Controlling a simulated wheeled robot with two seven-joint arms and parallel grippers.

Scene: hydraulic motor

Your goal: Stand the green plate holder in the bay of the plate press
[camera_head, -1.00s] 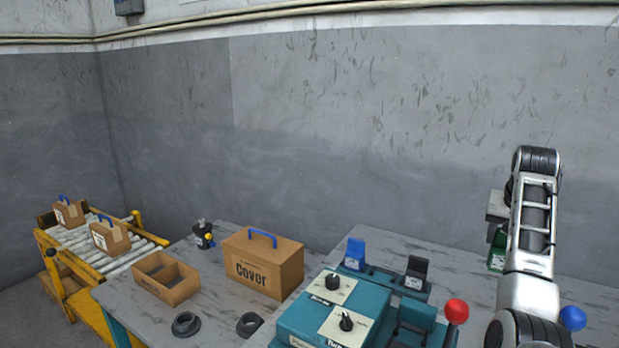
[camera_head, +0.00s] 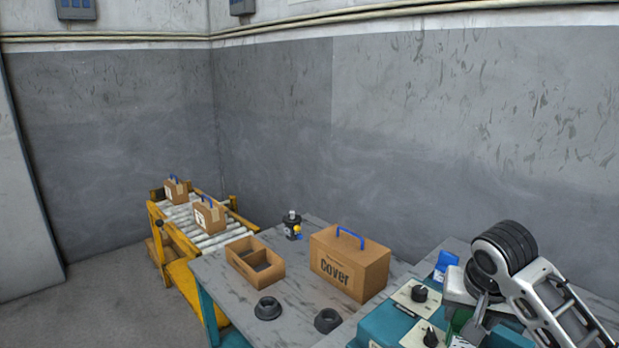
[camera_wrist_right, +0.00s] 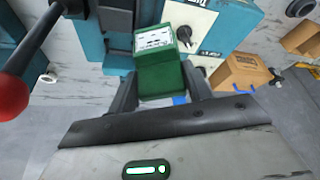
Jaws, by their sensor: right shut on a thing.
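The green plate holder (camera_wrist_right: 160,72), a block with a white label on top, is between the fingers of my right gripper (camera_wrist_right: 162,88) in the right wrist view. The gripper is shut on it. In the head view, my right gripper (camera_head: 466,308) is at the lower right, over the teal machinery, and a bit of the green holder (camera_head: 461,319) shows below it. A teal machine with dark parts (camera_wrist_right: 116,44), likely the plate press, is beyond the holder in the wrist view. I cannot make out its bay clearly. My left gripper is not in view.
A lever with a red ball (camera_wrist_right: 12,96) is at the left of the wrist view. A teal box with black knobs (camera_head: 381,331) stands beside the Cover carton (camera_head: 350,264). A blue holder (camera_head: 446,262) is behind my right gripper. An open carton (camera_head: 254,262) and dark rings (camera_head: 267,308) lie farther left.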

